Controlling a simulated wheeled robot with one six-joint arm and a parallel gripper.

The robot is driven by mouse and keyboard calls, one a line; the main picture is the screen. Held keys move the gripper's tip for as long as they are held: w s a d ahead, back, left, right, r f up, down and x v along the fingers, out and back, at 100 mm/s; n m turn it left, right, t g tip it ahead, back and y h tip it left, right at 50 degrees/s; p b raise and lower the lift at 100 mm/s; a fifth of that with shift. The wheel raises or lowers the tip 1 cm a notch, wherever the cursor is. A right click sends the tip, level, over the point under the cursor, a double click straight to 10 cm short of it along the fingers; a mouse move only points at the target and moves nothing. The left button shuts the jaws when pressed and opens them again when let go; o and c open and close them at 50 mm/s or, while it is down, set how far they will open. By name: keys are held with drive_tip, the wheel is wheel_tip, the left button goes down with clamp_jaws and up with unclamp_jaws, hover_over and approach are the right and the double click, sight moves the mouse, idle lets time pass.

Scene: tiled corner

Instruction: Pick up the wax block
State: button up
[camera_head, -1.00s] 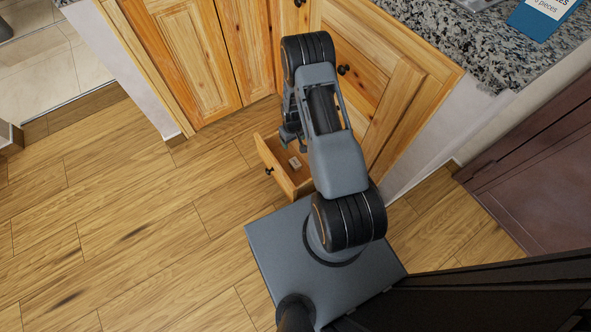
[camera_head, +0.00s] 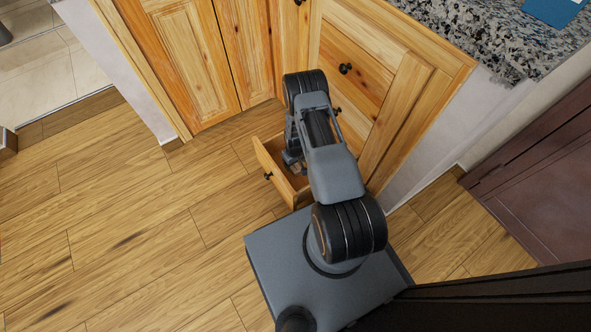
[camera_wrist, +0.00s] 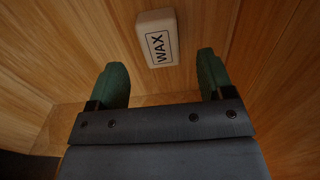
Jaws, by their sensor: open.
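The wax block (camera_wrist: 158,38) is a small pale block with a black "WAX" label. In the wrist view it lies on the wooden floor of the open drawer, just beyond my fingertips and between their lines. My gripper (camera_wrist: 161,75) is open and empty, with two green fingers apart and nothing between them. In the head view the open drawer (camera_head: 280,175) sticks out low from the wooden cabinet. My gripper (camera_head: 294,166) is over or in it there, and my arm hides most of the drawer's inside, so the block cannot be made out clearly.
The cabinet front (camera_head: 365,75) with round knobs stands right behind the drawer. A speckled counter (camera_head: 480,30) with a blue item (camera_head: 553,10) is above right. A dark red door (camera_head: 535,150) stands at the right. The wooden floor (camera_head: 120,220) at the left is clear.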

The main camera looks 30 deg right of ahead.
sight(295, 167)
wheel_tip(295, 167, down, 5)
drive_tip(key=shift+s+r+b, duration=0.1)
drive_tip(key=shift+r+b, duration=0.05)
drive_tip(key=shift+b, duration=0.95)
drive_tip(key=c, duration=1)
